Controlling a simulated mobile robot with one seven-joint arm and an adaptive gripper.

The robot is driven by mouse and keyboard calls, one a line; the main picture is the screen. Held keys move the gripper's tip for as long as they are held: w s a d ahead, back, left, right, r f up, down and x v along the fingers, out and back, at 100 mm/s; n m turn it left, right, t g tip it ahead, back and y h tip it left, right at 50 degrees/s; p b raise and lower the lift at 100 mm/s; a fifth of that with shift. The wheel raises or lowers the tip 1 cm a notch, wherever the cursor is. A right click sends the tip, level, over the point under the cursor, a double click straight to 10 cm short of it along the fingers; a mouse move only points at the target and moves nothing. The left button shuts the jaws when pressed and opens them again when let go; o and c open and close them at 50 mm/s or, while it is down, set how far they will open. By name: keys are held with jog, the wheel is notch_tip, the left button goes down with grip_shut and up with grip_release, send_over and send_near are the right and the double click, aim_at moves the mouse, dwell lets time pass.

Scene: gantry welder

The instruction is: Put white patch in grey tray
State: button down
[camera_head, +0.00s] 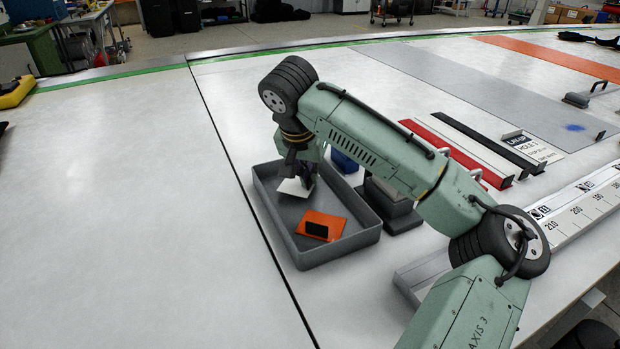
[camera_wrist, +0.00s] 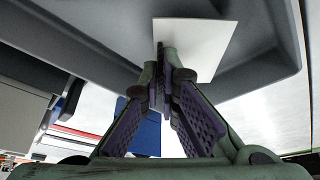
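The white patch (camera_head: 293,187) is at the tips of my gripper (camera_head: 306,176), over the far left part of the grey tray (camera_head: 345,249). In the wrist view the fingers of my gripper (camera_wrist: 163,82) close together at the near edge of the white patch (camera_wrist: 200,45). The patch looks tilted. The grey tray (camera_wrist: 270,60) lies behind it there. I cannot tell whether the patch touches the tray floor. The part between the fingers is hidden. An orange patch (camera_head: 330,219) with a black tab lies in the near part of the tray.
A blue object (camera_head: 343,161) stands just behind the tray, partly hidden by my arm. A grey block (camera_head: 402,222) sits close to the tray's right side. Red (camera_head: 440,143) and black (camera_head: 490,146) strips lie farther right. The table left of the tray is clear.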

jog(key=shift+f, duration=1.05)
jog(key=shift+f, duration=0.15)
jog(key=c, duration=1.8)
grip_release()
jog(key=b+v, duration=0.2)
jog(key=v, duration=1)
